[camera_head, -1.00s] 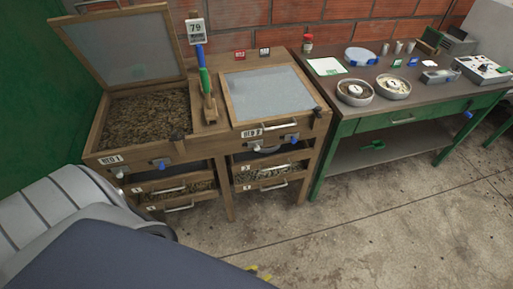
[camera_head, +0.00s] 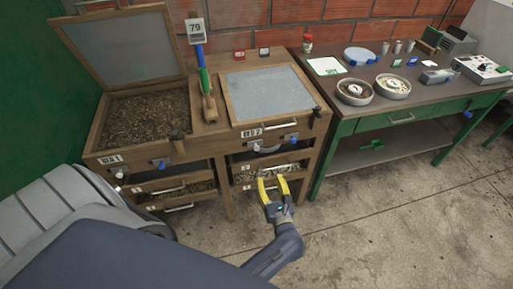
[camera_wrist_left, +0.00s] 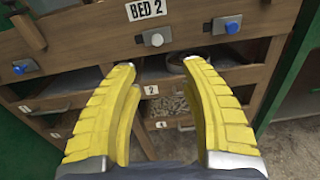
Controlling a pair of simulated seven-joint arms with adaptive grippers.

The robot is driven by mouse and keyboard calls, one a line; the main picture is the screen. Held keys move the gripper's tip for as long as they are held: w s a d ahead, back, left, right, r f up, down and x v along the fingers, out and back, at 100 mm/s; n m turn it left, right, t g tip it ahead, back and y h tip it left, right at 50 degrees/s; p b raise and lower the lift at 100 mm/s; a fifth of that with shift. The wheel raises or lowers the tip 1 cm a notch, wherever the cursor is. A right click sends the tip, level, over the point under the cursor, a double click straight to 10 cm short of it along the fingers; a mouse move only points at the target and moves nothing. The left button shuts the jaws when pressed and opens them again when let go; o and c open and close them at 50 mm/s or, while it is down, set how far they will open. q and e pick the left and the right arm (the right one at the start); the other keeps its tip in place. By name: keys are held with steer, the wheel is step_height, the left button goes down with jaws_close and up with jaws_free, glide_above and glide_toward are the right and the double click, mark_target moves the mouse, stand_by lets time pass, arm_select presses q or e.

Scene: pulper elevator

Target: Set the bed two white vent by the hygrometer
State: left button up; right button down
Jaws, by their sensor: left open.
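The BED 2 box (camera_head: 240,143) has a front panel with a small white vent knob (camera_head: 257,148) on the left and a blue knob (camera_head: 293,138) on the right. In the left wrist view the white knob (camera_wrist_left: 156,39) is below the BED 2 label, beyond the fingertips. The hygrometer (camera_head: 195,31) reads 79 and stands upright between the beds, with a blue and green strip below its display. My left gripper (camera_head: 273,183), with yellow fingers, is open and empty in front of the drawers below BED 2. My right gripper is not in view.
BED 1 (camera_head: 145,120) has its lid raised; the BED 2 lid (camera_head: 268,94) is closed. Drawers with handles (camera_head: 272,168) are below the panels. A green-framed bench (camera_head: 400,115) with dishes and instruments stands at the right. The concrete floor in front is clear.

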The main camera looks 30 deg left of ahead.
mark_target(257, 149)
arm_select(q)
steer(key=shift+n, duration=0.5)
steer(key=x, duration=1.7)
steer(key=shift+s+a+f, duration=0.1)
steer(key=shift+a+f, duration=0.05)
steer(key=shift+a, duration=0.3)
jaws_close()
